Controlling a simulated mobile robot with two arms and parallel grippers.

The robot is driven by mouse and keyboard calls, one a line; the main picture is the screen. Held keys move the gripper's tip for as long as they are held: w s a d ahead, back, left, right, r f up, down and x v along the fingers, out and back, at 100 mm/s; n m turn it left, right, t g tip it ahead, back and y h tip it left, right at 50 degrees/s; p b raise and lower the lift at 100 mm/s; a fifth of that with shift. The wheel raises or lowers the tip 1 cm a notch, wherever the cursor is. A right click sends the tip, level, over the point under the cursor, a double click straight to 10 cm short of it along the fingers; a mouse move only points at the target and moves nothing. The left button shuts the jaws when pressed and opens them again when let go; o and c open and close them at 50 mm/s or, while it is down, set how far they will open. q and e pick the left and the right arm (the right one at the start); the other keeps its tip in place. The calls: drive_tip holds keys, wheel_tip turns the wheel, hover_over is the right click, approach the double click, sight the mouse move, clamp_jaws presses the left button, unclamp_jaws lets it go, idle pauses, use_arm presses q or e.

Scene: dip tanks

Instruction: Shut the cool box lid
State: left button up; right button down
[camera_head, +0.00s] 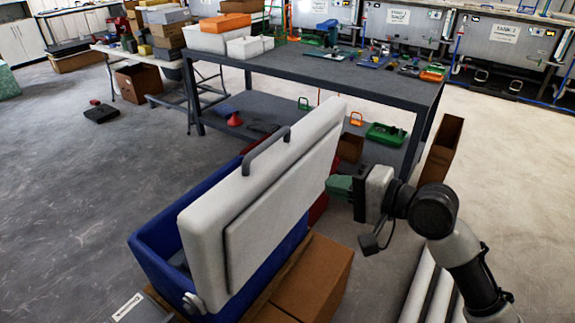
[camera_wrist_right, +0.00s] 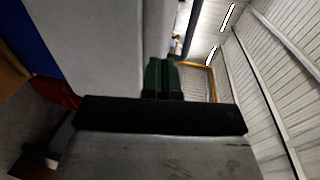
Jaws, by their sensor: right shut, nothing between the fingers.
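The blue cool box (camera_head: 152,258) stands low in the centre left of the head view, on brown cardboard boxes. Its white lid (camera_head: 285,200) is raised and stands steeply up, with a grey handle (camera_head: 266,150) along its upper side. The box's inside is mostly hidden by the lid. My right gripper (camera_head: 338,186) is shut and empty at the right side of the lid, near its far end; I cannot tell whether it touches. In the right wrist view the green fingers (camera_wrist_right: 163,76) point along the pale lid face (camera_wrist_right: 105,50). My left gripper is not in view.
A dark workbench (camera_head: 300,75) with tools and bins stands behind the box. Cardboard boxes (camera_head: 313,280) lie right beside the cool box, and a tall brown box (camera_head: 441,150) stands beyond my right arm. Grey floor (camera_head: 70,190) is open at left.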

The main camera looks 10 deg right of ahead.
sight(276, 166)
drive_tip(key=p+x, duration=0.1)
drive_tip(key=x, duration=0.5)
drive_tip(key=r+p+x, duration=0.1)
drive_tip(key=x, duration=0.3)
drive_tip(key=shift+w+p, duration=0.15)
drive_tip(key=shift+p, duration=0.15)
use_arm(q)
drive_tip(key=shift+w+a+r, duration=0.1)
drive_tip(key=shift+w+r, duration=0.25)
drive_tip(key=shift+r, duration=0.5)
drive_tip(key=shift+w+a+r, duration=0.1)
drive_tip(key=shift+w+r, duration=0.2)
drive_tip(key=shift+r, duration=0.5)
use_arm(e)
drive_tip(key=shift+w+a, duration=0.4)
drive_tip(key=shift+a, duration=0.1)
